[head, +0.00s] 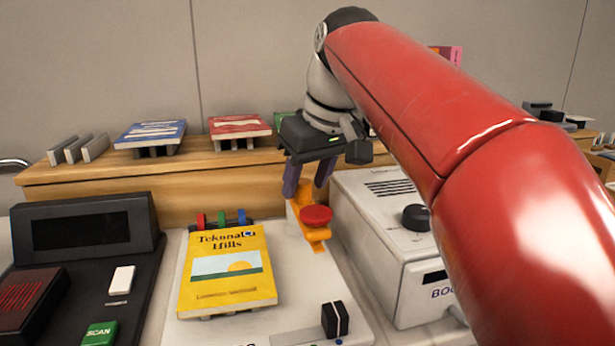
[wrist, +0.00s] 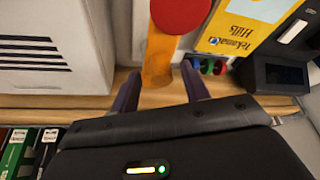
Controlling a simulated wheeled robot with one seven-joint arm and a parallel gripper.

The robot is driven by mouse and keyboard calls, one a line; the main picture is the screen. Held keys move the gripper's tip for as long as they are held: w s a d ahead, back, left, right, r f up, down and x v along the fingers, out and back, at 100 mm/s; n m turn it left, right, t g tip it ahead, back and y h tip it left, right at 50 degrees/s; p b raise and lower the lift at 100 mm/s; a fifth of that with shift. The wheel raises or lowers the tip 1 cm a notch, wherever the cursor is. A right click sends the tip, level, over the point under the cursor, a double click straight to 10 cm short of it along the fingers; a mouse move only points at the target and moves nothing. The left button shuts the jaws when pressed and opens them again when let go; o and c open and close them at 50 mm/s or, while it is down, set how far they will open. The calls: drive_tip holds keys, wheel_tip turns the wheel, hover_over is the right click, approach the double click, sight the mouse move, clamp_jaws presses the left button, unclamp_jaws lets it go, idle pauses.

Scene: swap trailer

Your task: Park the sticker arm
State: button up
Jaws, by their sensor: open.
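The sticker arm (head: 303,200) is an orange bar with a round red knob (head: 316,215) on it, standing at the back right of a white platform. In the wrist view the orange bar (wrist: 158,65) and the red knob (wrist: 181,12) show just beyond my fingertips. My gripper (head: 307,190) is open and points down at the orange bar, with its two dark fingers apart. In the wrist view my gripper (wrist: 160,85) has the bar lined up between its fingers; I cannot tell whether they touch it.
A yellow book (head: 226,270) lies on the white platform (head: 290,265), left of the sticker arm. A white box machine (head: 385,250) stands close on the right. A black scanner unit (head: 85,225) is at left. A wooden shelf (head: 110,172) with books runs behind.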

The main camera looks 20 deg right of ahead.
drive_tip(key=v, duration=0.7)
drive_tip(key=shift+r, duration=0.35)
drive_tip(key=shift+s, duration=0.15)
